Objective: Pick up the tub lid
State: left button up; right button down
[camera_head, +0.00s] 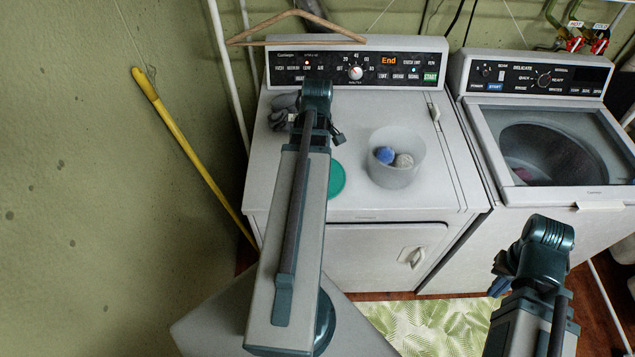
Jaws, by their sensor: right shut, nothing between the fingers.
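The tub lid is a flat teal-green disc (337,180) lying on top of the left machine, partly hidden behind my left arm. A translucent whitish tub (396,176) stands to its right, holding a blue ball and a pale grey ball. My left arm reaches over the machine top. Only a small dark part of my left gripper (338,137) shows beyond the arm, above the lid in the picture, and its fingers cannot be made out. My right gripper (498,286) is shut and empty, low at the right, in front of the machines and away from the lid.
A crumpled dark grey item (283,108) lies left of my arm on the dryer (400,205). A wooden hanger (290,22) rests on its control panel. The washer (487,140) stands at the right. A yellow pole (190,150) leans at the wall. A leaf-pattern mat (430,325) covers the floor.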

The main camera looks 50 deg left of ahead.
aim_at(337, 181)
pick_arm(q)
jog(key=shift+f, duration=0.1)
notch_tip(337, 181, down, 5)
jog(key=b, duration=0.5)
jog(key=shift+w+f, duration=0.1)
jog(key=shift+f, duration=0.05)
grip_shut()
